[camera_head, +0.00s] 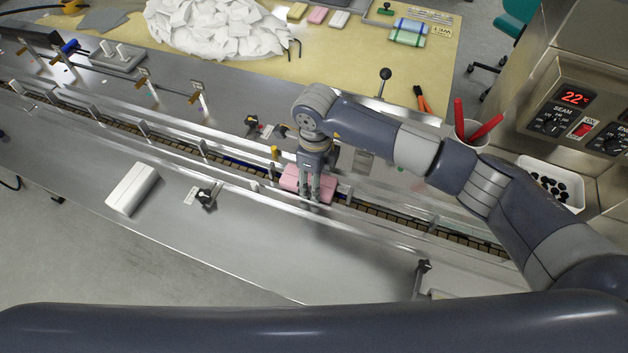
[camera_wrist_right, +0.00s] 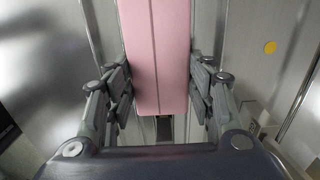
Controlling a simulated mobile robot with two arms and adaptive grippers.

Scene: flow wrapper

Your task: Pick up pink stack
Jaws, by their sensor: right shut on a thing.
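The pink stack (camera_head: 290,181) is at the conveyor channel near the middle of the head view. My right gripper (camera_head: 315,196) reaches down onto it from above and is shut on it. In the right wrist view the pink stack (camera_wrist_right: 158,55) stands out between the two sets of fingers (camera_wrist_right: 160,92), one on each side, with a seam along its length. The gripper hides the middle of the stack in the head view. I cannot tell whether it touches the conveyor. My left gripper is not in view.
The conveyor channel (camera_head: 388,213) runs diagonally between metal guide rails. A white stack (camera_head: 132,189) lies on the steel deck at left. A clamp knob (camera_head: 206,198) stands on the near deck.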

